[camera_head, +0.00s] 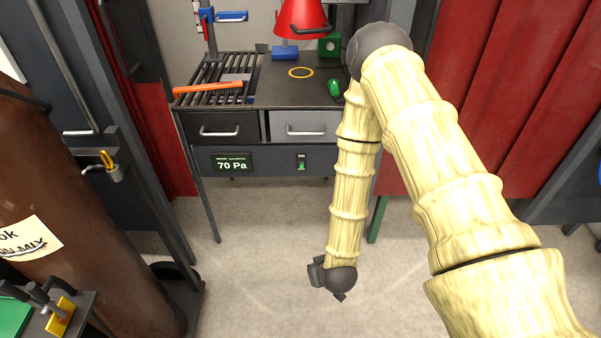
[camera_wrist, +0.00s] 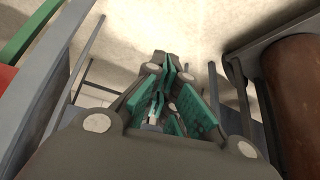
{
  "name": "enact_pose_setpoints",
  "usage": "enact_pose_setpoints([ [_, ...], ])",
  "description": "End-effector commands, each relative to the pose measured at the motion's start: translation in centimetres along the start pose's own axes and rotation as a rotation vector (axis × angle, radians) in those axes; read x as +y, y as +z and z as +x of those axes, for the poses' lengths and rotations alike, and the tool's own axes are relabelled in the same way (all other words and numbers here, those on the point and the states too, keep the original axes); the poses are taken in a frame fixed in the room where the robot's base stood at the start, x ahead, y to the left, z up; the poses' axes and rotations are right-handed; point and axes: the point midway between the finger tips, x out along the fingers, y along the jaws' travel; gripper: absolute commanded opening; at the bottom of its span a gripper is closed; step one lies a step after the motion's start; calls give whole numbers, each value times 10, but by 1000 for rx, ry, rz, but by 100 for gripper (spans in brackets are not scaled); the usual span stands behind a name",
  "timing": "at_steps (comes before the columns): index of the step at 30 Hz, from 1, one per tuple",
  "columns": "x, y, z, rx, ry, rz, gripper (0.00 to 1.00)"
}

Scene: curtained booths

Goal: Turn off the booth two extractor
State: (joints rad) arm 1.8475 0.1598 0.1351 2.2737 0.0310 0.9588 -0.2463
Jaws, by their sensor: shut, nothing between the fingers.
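A small green toggle switch (camera_head: 301,165), labelled ON, sits on the front panel (camera_head: 264,160) under the workbench drawers. A display (camera_head: 232,163) to its left on the same panel reads 70 Pa. No booth number is readable. My gripper (camera_wrist: 167,68) is shut and empty in the wrist view, its green-padded fingers drawn together. In the head view my arm hangs down at the right of the panel, its dark end low over the floor, lower than the switch and apart from it. The fingers are mostly hidden there.
Red curtains hang either side. A brown cylinder (camera_head: 62,210) and a padlocked dark door frame (camera_head: 100,172) stand left. Floor before the bench is clear.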

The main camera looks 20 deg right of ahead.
Motion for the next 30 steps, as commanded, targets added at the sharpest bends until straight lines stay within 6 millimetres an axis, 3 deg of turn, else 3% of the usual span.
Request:
enact_pose_setpoints([
  [1, 2, -24, 26, 81, 8, -4, 0],
  [6, 9, -122, 64, 344, 61, -33, 0],
  [10, 22, -197, 76, 536, 130, -46, 0],
  [15, 43, -278, 70, 739, 235, -47, 0],
  [21, 62, -330, 55, 868, 326, -41, 0],
  [30, 66, -342, 48, 897, 349, -39, 0],
])
